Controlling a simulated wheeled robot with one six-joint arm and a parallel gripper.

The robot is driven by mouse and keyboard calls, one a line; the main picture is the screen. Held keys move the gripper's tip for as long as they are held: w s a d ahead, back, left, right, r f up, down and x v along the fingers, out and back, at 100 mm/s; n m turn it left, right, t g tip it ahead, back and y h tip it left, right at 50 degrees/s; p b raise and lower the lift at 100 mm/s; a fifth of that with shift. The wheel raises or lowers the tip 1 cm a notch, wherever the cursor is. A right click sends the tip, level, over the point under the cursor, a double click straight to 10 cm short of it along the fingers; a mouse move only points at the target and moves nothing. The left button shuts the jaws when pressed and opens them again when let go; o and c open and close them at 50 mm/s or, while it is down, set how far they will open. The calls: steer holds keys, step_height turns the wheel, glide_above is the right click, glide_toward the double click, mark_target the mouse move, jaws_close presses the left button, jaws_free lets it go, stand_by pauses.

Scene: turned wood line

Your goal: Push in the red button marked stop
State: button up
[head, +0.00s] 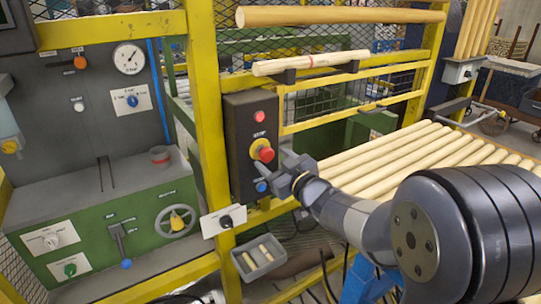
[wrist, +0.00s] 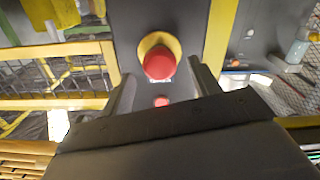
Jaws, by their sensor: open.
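A dark control box (head: 238,110) on the yellow post carries a large red mushroom button (head: 262,151) on a yellow ring. A small white label sits just above it, too small to read surely. The red button also shows in the wrist view (wrist: 159,62), standing out from its ring. My gripper (head: 272,162) is close in front of the box, by the button's lower right. In the wrist view my gripper (wrist: 162,72) is open and empty, with a finger either side of the button's line. I cannot tell whether anything touches.
A small red light or button (head: 259,117) is above the red button, and a blue button (head: 261,187) below. A pale turned rod (head: 310,62) lies on brackets at upper right. Several rods (head: 420,155) lie at right. A grey bin (head: 258,258) hangs below.

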steer(key=shift+x, duration=1)
steer(key=shift+c, duration=0.6)
